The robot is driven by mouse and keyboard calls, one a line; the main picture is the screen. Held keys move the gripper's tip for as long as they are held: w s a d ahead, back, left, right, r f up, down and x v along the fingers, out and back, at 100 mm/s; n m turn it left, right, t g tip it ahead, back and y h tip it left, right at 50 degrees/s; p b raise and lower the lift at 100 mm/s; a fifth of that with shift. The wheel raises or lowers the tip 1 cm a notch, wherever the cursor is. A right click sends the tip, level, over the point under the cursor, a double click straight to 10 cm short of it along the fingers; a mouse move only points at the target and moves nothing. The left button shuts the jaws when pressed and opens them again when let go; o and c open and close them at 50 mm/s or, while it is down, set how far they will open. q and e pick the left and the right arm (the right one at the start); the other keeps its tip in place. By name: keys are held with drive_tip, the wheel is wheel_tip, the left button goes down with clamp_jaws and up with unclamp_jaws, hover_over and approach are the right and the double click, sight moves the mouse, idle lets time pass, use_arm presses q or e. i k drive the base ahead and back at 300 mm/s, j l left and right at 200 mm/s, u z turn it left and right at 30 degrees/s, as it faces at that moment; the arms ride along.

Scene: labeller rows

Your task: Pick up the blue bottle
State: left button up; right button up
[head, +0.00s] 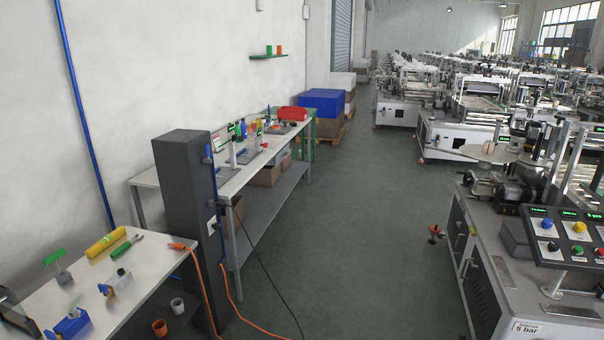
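A small upright blue thing, which looks like the blue bottle (243,128), stands among other items on the far bench (232,184) along the left wall. It is too small and far off to make out its cap or shape well. Neither of my grippers shows in the head view, and nothing is seen touching the blue thing.
A dark grey pillar (183,190) stands between the near bench (140,258) and the far bench. An orange cable (207,300) and a black cable hang to the floor. Labelling machines (490,250) line the right. The green aisle floor (360,220) between is mostly clear.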

sight(243, 126)
drive_tip(key=i, duration=2.75)
drive_tip(key=i+l+u, duration=0.1)
drive_tip(key=i+u, duration=0.2)
drive_tip(key=i, duration=0.25)
drive_tip(key=i+l+u, duration=0.25)
drive_tip(key=i, duration=0.3)
drive_tip(key=i+l+u, duration=0.3)
drive_tip(key=i, duration=0.2)
drive_tip(key=i+l+u, duration=0.25)
drive_tip(key=i+l, duration=0.15)
drive_tip(key=i, duration=0.05)
